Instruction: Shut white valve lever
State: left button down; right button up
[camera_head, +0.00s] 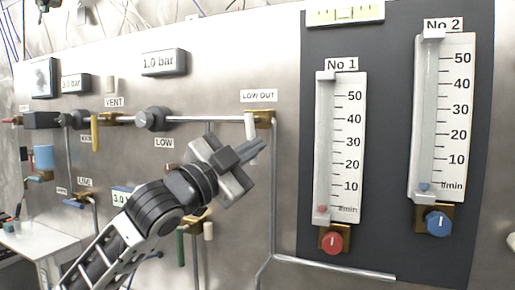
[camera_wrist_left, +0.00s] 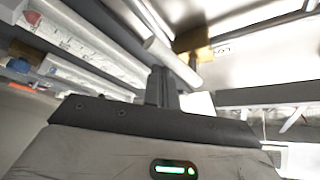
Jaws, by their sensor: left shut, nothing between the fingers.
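A white valve lever (camera_head: 250,126) hangs downward at the brass valve (camera_head: 264,119) under the LOW OUT label. My left gripper (camera_head: 256,148) is shut and empty, with its fingertips just below this lever in the head view. In the left wrist view, the white lever (camera_wrist_left: 172,62) runs diagonally beside the shut dark fingers (camera_wrist_left: 162,86), with the brass valve (camera_wrist_left: 191,40) behind it. I cannot tell whether the fingers touch the lever. Another pale lever (camera_head: 208,231) hangs lower, behind my left arm. My right gripper is not in view.
Steel pipes cross the metal panel, and one (camera_head: 273,200) drops from the LOW OUT valve. To the right, a dark board carries flow gauge No 1 (camera_head: 350,140) and flow gauge No 2 (camera_head: 456,110). A yellow lever (camera_head: 95,134) hangs at the left.

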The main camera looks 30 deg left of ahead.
pick_arm(q)
jog(key=shift+a+f, duration=0.15)
jog(key=shift+a, duration=0.25)
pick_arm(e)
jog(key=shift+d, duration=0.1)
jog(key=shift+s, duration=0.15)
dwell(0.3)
pick_arm(q)
jog(key=s+d+b, duration=0.1)
jog(key=s+b, duration=0.3)
jog(key=s, duration=0.5)
jog(key=shift+s, duration=0.3)
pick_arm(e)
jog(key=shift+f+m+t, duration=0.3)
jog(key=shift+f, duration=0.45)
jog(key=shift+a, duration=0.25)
